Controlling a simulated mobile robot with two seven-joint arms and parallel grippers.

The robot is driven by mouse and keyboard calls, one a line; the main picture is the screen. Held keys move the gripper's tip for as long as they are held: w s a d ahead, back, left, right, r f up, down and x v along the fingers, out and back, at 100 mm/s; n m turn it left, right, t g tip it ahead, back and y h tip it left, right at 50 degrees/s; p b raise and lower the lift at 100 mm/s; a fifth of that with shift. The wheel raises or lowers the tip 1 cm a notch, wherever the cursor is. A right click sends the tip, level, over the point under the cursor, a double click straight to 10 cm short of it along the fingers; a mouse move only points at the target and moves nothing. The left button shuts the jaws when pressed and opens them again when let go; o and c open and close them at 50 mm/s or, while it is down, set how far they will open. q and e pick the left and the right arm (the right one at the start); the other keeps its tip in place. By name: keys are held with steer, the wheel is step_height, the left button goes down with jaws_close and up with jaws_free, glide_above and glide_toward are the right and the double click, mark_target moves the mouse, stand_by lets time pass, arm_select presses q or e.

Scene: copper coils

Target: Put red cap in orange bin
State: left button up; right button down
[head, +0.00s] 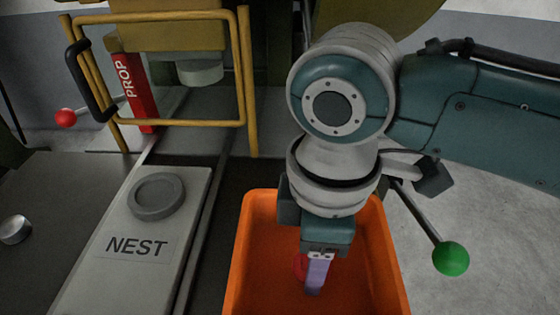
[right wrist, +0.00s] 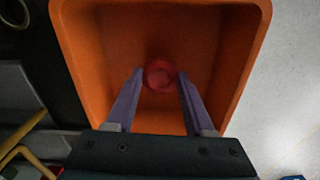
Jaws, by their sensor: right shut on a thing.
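The orange bin (head: 242,262) stands at the lower middle of the head view, and its walls also show in the right wrist view (right wrist: 232,50). My right gripper (head: 316,290) points down into the bin's opening. My left gripper is not in view.
A grey NEST plate (head: 190,200) with a round disc (head: 157,196) lies left of the bin. A yellow frame (head: 185,123) and a red PROP block (head: 132,92) stand behind it. A green knob (head: 450,259) on a rod is right of the bin; a small metal cylinder (head: 15,229) lies far left.

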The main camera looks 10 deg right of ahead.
steer(key=shift+f, duration=1)
steer(key=shift+f, duration=0.15)
steer(key=shift+c, duration=1.4)
jaws_free()
